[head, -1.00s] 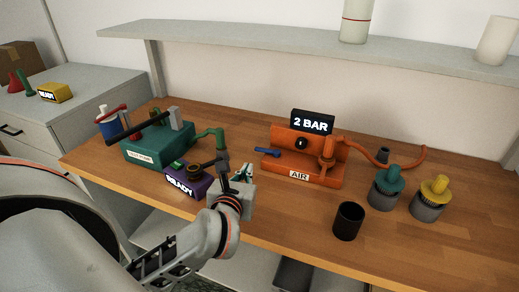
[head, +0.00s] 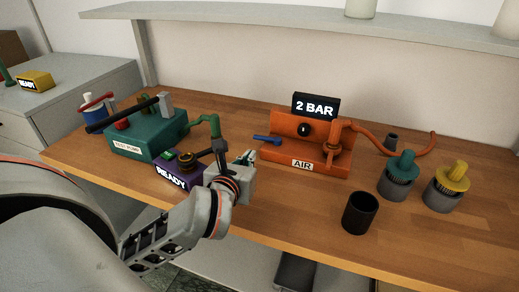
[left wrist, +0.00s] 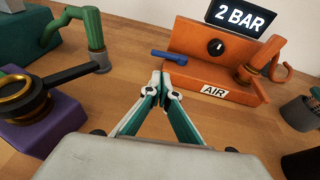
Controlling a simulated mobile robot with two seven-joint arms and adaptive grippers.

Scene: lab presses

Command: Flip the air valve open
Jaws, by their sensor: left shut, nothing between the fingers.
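The orange air unit (head: 290,152) stands on the bench with an AIR label and a blue lever (head: 266,139) sticking out at its left side. In the left wrist view, the blue lever (left wrist: 168,57) lies roughly level, just beyond my fingertips. My left gripper (head: 248,157) is shut and empty, in front of and left of the lever. Its fingertips (left wrist: 166,78) point at the lever and look apart from it. A black display (head: 316,106) on the unit reads 2 BAR. My right gripper is not in view.
A green test pump (head: 150,140) and a purple READY box (head: 180,172) stand left of my gripper. A black cup (head: 360,213), a teal-topped part (head: 398,177) and a yellow-topped part (head: 446,187) stand at the right. An orange hose (head: 395,150) runs behind them.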

